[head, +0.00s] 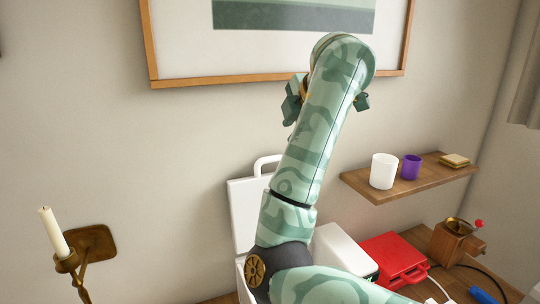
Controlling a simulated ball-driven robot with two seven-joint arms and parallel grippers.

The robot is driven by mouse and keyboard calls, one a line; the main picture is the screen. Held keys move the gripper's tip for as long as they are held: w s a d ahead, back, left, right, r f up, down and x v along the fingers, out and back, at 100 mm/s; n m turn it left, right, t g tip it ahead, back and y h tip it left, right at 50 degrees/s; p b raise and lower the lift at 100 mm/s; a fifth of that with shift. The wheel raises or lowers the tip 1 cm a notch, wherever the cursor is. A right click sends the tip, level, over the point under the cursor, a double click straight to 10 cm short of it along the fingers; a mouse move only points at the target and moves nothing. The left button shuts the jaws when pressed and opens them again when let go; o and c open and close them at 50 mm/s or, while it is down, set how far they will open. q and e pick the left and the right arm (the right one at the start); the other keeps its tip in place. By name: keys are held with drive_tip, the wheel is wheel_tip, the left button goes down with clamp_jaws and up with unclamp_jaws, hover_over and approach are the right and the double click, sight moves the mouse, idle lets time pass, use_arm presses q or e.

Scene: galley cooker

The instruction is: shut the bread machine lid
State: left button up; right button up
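The bread machine is white, and its lid (243,212) stands upright and open against the wall, with a loop handle (264,162) on its top edge. The machine's body is mostly hidden behind my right arm. My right arm rises in front of the machine, and its gripper (326,102) is high above the lid, before the wall. Only dark green parts show on either side of the wrist; the fingertips are hidden, so I cannot tell its opening. No contact with the lid is visible. My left gripper is out of view.
A white appliance (338,248) and a red appliance (393,259) stand right of my arm, with a wooden grinder (453,244) beyond. A wall shelf (412,187) holds a white cup (383,171) and a purple cup (411,167). A brass candle holder (92,243) is at left.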

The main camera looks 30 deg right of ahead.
wheel_tip(320, 180, down, 4)
drive_tip(key=w+b, duration=0.2)
drive_tip(key=b, duration=0.5)
approach(272, 158)
drive_tip(key=x, duration=0.5)
drive_tip(key=shift+w+a+f, duration=0.1)
drive_tip(key=shift+w+f, duration=0.1)
drive_tip(key=shift+f, duration=0.05)
drive_tip(key=shift+w+f, duration=0.25)
drive_tip(key=shift+f, duration=0.05)
drive_tip(key=shift+x, duration=0.85)
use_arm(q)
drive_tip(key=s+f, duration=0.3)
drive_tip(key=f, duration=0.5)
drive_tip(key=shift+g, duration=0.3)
use_arm(e)
drive_tip(key=shift+r, duration=0.2)
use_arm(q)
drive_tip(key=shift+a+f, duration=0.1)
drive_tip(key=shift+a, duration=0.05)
use_arm(e)
clamp_jaws()
